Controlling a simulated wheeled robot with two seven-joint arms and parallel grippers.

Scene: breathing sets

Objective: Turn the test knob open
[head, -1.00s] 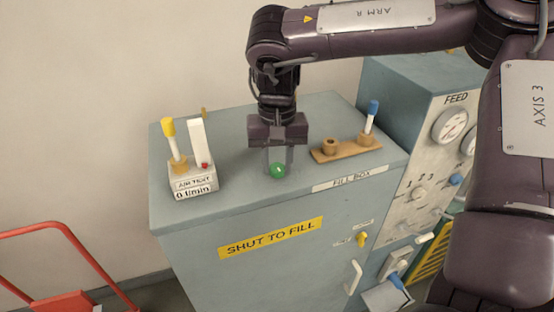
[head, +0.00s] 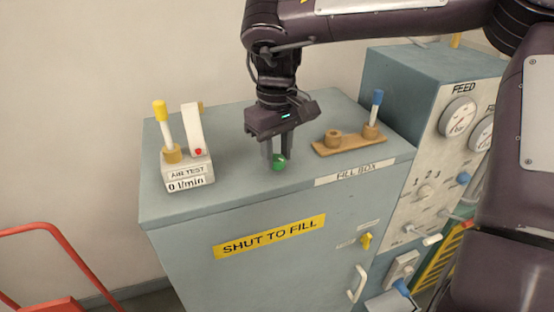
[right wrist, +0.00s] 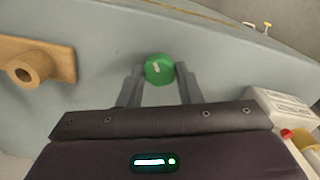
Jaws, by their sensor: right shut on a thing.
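The green round knob (head: 279,164) stands on top of the grey fill box (head: 240,207), and it also shows in the right wrist view (right wrist: 159,69) with a short pale mark on its face. My right gripper (head: 275,160) points down over the knob and is shut on it, with one finger on each side. In the right wrist view the two fingertips (right wrist: 159,74) flank the knob. The air test unit (head: 187,176), reading 0 l/min, stands to the left of the knob with a yellow-topped tube in it. My left gripper is out of view.
A wooden rack (head: 350,143) with a blue-capped tube (head: 374,110) stands right of the gripper. The feed panel (head: 432,170) with gauges is farther right. A yellow switch (head: 366,240) and white handle (head: 357,285) are on the box front. A red frame (head: 65,243) stands at lower left.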

